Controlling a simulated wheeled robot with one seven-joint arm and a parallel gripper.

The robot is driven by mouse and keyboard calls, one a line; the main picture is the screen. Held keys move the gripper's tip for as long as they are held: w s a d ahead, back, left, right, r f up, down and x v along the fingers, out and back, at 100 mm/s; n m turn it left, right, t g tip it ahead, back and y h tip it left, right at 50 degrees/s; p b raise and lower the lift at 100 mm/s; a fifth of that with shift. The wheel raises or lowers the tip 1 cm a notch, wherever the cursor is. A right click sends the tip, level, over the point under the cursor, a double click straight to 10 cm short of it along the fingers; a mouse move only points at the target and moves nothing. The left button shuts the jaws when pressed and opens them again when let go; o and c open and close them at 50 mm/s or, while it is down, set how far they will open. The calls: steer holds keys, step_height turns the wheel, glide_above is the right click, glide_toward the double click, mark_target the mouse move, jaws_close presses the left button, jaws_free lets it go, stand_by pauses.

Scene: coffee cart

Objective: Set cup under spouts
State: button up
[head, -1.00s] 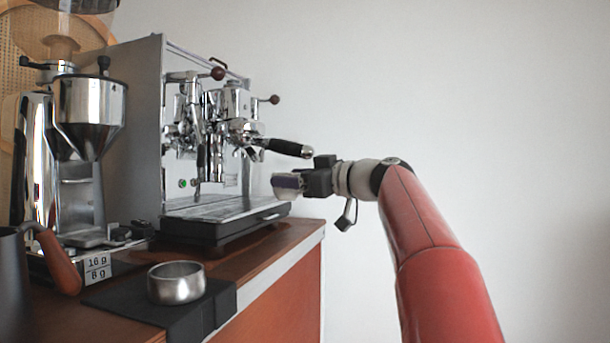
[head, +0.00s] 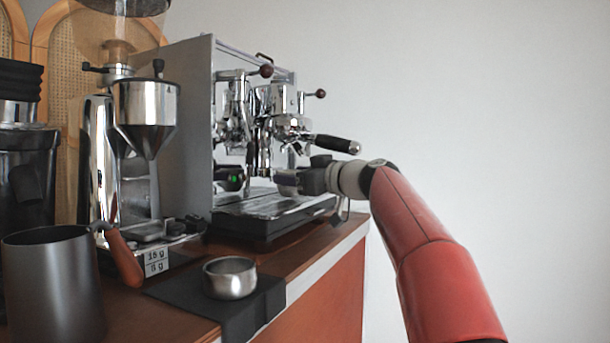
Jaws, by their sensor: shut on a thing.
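My gripper (head: 290,181) reaches in from the right and is shut on a small pale cup (head: 286,189), mostly hidden by the fingers. The cup is held above the right part of the drip tray (head: 262,215) of the chrome espresso machine (head: 225,105). The portafilter with its black handle (head: 337,144) is locked in the group head, above and close to my gripper. Its spouts (head: 297,149) are small and partly hidden. I cannot tell whether the cup is directly below them or touches the tray.
A steel bowl (head: 230,278) stands on a dark mat (head: 258,305) at the front of the counter. A grinder (head: 146,110) stands left of the machine, with a dark pitcher (head: 50,285) at front left. The right side is open in front of a plain wall.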

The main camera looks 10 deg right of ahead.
steer(key=shift+w+a, duration=0.1)
steer(key=shift+f+b, duration=0.3)
steer(key=shift+b, duration=0.15)
stand_by(0.4)
steer(key=o, duration=1.2)
steer(key=shift+o, duration=0.2)
steer(key=b+v, duration=0.2)
steer(key=v, duration=0.6)
steer(key=shift+b, duration=0.3)
